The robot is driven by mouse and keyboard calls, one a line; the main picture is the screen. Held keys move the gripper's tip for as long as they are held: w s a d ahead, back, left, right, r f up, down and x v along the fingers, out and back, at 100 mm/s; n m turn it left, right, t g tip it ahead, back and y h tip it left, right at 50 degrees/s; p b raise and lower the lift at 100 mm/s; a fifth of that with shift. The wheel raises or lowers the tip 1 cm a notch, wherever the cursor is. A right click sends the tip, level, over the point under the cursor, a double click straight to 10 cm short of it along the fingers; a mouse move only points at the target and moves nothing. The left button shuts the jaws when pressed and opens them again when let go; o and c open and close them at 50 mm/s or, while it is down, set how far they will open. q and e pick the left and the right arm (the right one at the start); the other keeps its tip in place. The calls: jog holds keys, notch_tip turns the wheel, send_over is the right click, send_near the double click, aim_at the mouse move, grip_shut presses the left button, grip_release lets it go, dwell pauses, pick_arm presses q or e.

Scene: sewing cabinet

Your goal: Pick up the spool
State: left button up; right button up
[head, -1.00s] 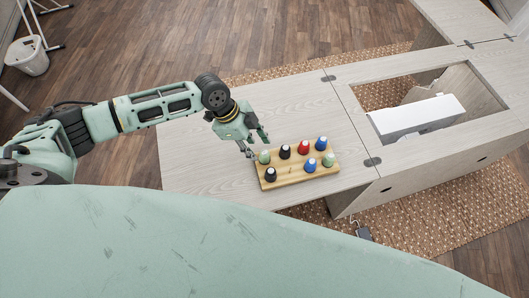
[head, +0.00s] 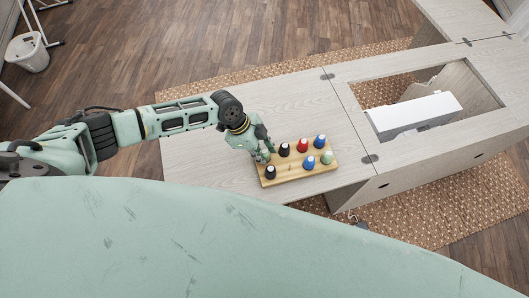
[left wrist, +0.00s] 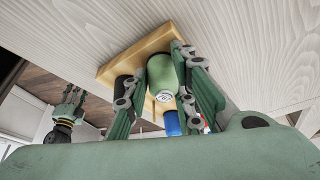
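A light green spool (left wrist: 162,75) with a pale end stands at the back left corner of a wooden spool board (head: 296,176). My left gripper (head: 264,156) is down over that corner and hides most of this spool in the head view. In the left wrist view its two fingers (left wrist: 164,72) are on either side of the green spool, close against it, and look shut on it. The spool seems to be still at the board. My right gripper (left wrist: 72,97) shows small at the left of the left wrist view, its fingertips apart, holding nothing visible.
The cabinet top (head: 225,180) is clear left of the board. A white machine (head: 415,115) sits in the opening at right.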

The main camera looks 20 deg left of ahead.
aim_at(266, 153)
pick_arm(q)
jog(key=shift+s+f, duration=0.1)
jog(key=shift+s, duration=0.1)
jog(key=shift+c, duration=0.8)
jog(key=shift+c, duration=0.2)
jog(key=shift+w+r, duration=0.1)
jog(key=shift+r, duration=0.4)
notch_tip(266, 153, up, 3)
jog(key=shift+r+b, duration=0.1)
jog(key=shift+b, duration=0.7)
jog(key=d+r+b, duration=0.3)
jog(key=d+r, duration=0.4)
jog(key=d, duration=0.4)
jog(key=shift+d, duration=0.4)
